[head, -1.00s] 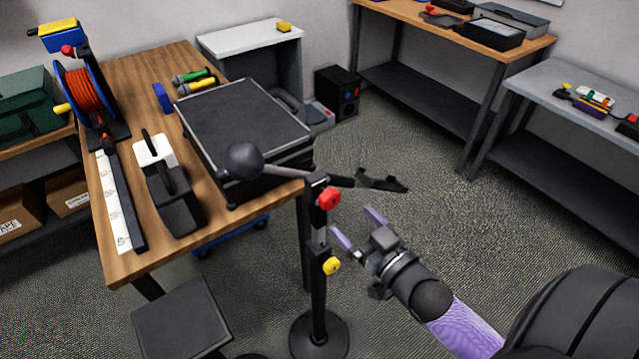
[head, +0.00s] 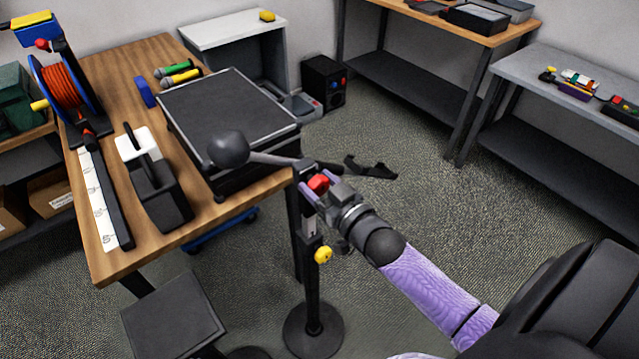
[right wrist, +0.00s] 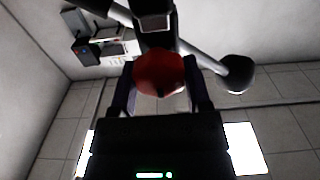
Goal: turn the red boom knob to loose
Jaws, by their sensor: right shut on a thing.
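The red boom knob (head: 318,183) sits near the top of the dark upright stand (head: 313,290), where the boom (head: 275,159) crosses it. My right gripper (head: 312,187) is shut on the red knob, with its purple fingers on either side of it. In the right wrist view the red knob (right wrist: 159,74) lies between the two dark fingers. The fingers partly hide the knob in the head view, and no loose or tight marking can be read. My left gripper is not in view.
A yellow knob (head: 323,255) is lower on the same stand. The boom carries a round dark end (head: 228,149) over a black case (head: 225,115) on the wooden table (head: 115,265). A dark stool (head: 172,318) stands at front left. Floor to the right is clear.

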